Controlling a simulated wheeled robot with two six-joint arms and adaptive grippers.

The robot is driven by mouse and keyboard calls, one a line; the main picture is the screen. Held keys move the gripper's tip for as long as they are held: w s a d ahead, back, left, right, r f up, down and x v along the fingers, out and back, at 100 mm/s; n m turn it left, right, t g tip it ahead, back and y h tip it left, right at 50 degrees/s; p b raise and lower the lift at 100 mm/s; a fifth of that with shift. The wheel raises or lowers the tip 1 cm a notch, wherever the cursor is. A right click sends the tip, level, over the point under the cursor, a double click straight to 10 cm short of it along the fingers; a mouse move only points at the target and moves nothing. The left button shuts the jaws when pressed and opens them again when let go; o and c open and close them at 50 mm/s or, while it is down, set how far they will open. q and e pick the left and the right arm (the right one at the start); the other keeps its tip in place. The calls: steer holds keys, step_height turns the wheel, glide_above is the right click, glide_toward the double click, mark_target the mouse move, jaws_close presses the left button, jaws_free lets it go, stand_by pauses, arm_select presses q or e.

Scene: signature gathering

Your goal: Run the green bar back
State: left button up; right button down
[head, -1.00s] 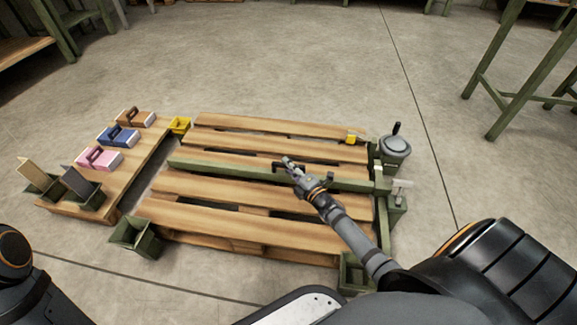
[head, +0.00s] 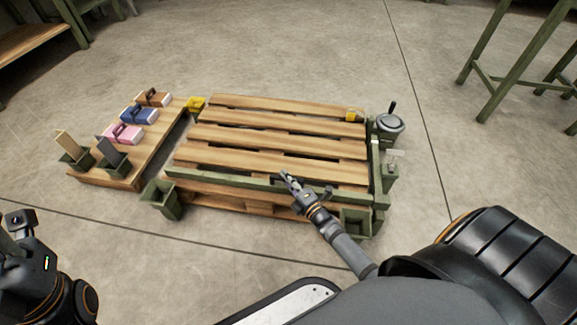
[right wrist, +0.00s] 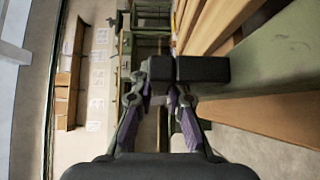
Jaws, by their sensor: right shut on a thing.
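The green bar (head: 238,181) lies across the near edge of the slatted wooden pallet (head: 268,137), reaching to the green side rail on the right. My right gripper (head: 288,178) is at the bar, right of its middle. In the right wrist view the right gripper (right wrist: 162,100) is shut on the bar's dark handle (right wrist: 188,69), and the green bar (right wrist: 268,55) runs off to the right. My left gripper (head: 18,222) is at the lower left, away from the pallet; its jaws are not clear.
A side board on the left holds pink (head: 123,134), blue (head: 138,115) and brown (head: 153,97) handled blocks, and two green holders with upright plates. Green bins (head: 162,199) sit at the near corners.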

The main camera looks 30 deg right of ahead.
steer(key=shift+s+a, duration=0.5)
steer(key=shift+s, duration=0.15)
steer(key=shift+s+a+f, duration=0.1)
steer(key=shift+s, duration=0.05)
steer(key=c, duration=1.7)
jaws_free()
steer(key=shift+o, duration=0.5)
steer(key=shift+s, duration=0.15)
steer(key=s+d, duration=0.1)
steer(key=s, duration=1)
steer(key=shift+s+d, duration=0.3)
steer(key=shift+s, duration=0.05)
